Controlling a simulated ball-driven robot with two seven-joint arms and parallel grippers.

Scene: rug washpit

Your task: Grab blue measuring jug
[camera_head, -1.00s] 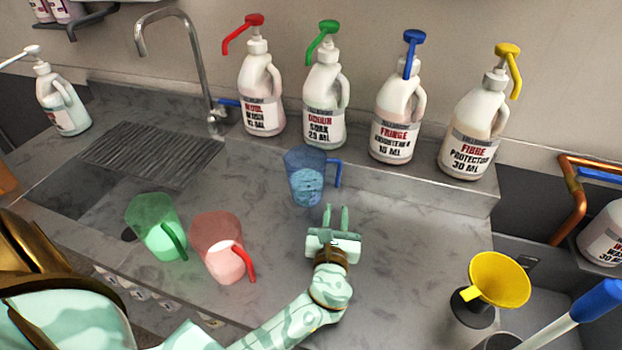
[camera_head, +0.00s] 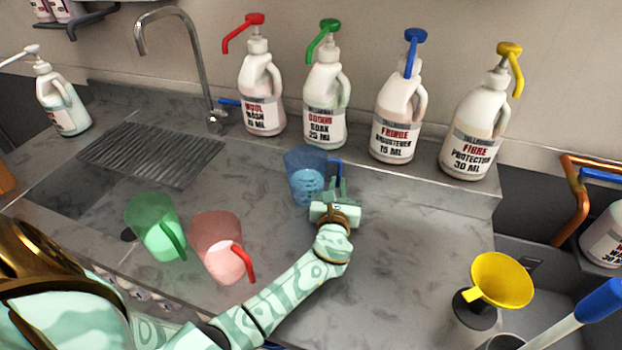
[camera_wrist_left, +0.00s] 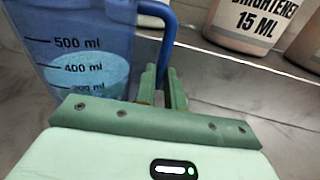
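The blue measuring jug (camera_head: 303,178) stands upright on the grey counter, with light blue liquid inside and its handle (camera_head: 335,166) pointing right. In the left wrist view the jug (camera_wrist_left: 85,45) fills the upper left, with marks such as 400 and 500 ml. My left gripper (camera_head: 335,190) is at the jug's right side, by the handle. In the left wrist view its two fingers (camera_wrist_left: 163,88) are a small gap apart, with the lower handle (camera_wrist_left: 167,50) just beyond or between them; contact is not clear. My right gripper is not in view.
A green jug (camera_head: 155,225) and a red jug (camera_head: 220,245) stand to the left. Several white pump bottles line the ledge behind, including the blue-pump one (camera_head: 398,120). A yellow funnel (camera_head: 500,281) is at lower right. The counter right of my gripper is clear.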

